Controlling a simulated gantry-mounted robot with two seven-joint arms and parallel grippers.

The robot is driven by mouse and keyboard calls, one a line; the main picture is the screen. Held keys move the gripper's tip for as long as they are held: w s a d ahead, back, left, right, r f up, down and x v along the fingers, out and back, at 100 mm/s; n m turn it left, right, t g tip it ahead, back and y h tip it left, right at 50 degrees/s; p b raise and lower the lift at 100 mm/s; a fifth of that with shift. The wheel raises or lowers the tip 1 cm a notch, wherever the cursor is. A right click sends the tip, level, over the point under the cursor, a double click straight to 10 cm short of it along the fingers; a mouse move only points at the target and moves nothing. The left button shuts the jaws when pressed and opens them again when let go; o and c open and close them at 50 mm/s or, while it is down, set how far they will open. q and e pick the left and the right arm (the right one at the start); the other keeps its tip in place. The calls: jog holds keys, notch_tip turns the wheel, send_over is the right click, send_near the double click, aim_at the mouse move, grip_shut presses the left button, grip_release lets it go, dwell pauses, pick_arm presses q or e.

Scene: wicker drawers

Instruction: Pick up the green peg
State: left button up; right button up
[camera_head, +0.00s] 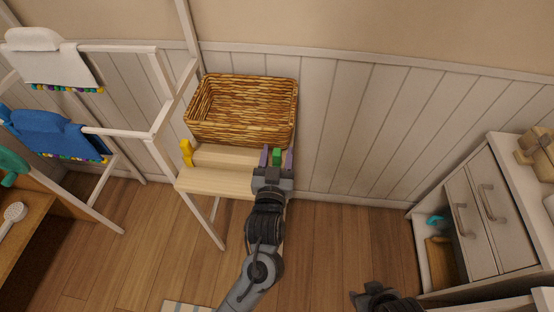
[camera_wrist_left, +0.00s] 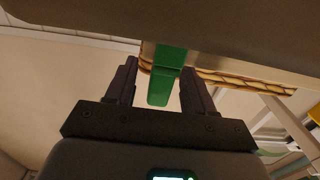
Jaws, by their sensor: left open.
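The green peg (camera_head: 276,155) is at the front edge of the light wooden shelf (camera_head: 212,181), below the wicker basket (camera_head: 243,108). My left gripper (camera_head: 276,158) is open, with one finger on each side of the peg. In the left wrist view the green peg (camera_wrist_left: 158,88) hangs down between the two dark fingers (camera_wrist_left: 158,90), with a visible gap on both sides. Its upper end meets the shelf edge. My right gripper (camera_head: 375,294) shows only as a dark shape at the bottom of the head view; its jaws are unclear.
A yellow peg (camera_head: 186,152) is at the shelf's left end. A white rack with a blue towel (camera_head: 52,133) and a white towel (camera_head: 48,66) stands at left. A cabinet with an open lower compartment (camera_head: 436,262) stands at right.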

pick_arm(q)
grip_shut()
jog(key=shift+r, duration=0.15)
